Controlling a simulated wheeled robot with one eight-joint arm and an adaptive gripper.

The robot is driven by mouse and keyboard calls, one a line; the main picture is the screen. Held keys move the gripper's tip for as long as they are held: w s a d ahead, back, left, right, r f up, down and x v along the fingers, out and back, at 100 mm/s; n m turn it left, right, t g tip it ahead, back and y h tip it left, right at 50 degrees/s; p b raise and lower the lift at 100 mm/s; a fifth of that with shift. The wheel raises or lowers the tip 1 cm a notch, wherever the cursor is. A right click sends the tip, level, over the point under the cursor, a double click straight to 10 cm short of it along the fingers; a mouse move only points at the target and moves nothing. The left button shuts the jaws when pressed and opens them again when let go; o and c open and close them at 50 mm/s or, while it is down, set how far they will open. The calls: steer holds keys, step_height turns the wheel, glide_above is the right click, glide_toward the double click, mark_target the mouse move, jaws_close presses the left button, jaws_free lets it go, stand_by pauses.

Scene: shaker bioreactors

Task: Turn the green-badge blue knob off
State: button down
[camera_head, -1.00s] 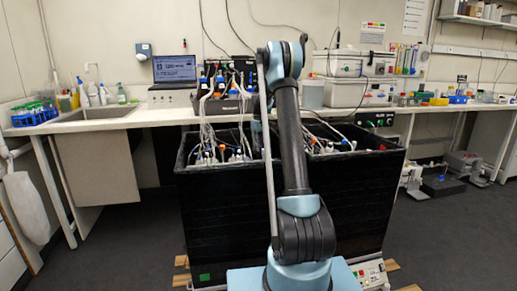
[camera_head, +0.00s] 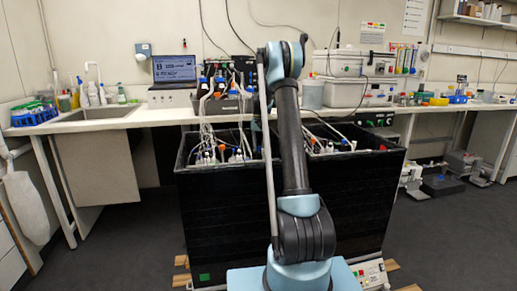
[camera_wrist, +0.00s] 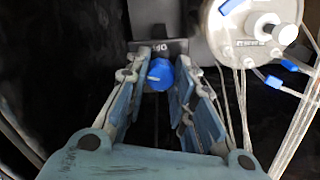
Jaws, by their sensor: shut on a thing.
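The blue knob (camera_wrist: 159,72) sits between the two fingers of my gripper (camera_wrist: 162,82) in the wrist view. The fingers close on it from the left and right, and it has a pale pointer mark on its face. A dark plate (camera_wrist: 172,46) lies behind it. In the head view my arm hides the knob and gripper. A green badge (camera_head: 205,277) shows low on the front of the left black bin (camera_head: 222,220); I cannot see a green badge beside the gripped knob.
In the wrist view, a round white vessel lid (camera_wrist: 252,28) with blue fittings and several hanging tubes (camera_wrist: 243,105) is close on the right. In the head view, tubes and vessels fill the bins. A bench (camera_head: 110,117) with a laptop (camera_head: 174,70) runs behind.

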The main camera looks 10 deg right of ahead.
steer(key=m, duration=1)
steer(key=shift+m, duration=2.1)
steer(key=c, duration=1.3)
jaws_free()
steer(key=shift+c, duration=0.2)
step_height(320, 180, up, 12)
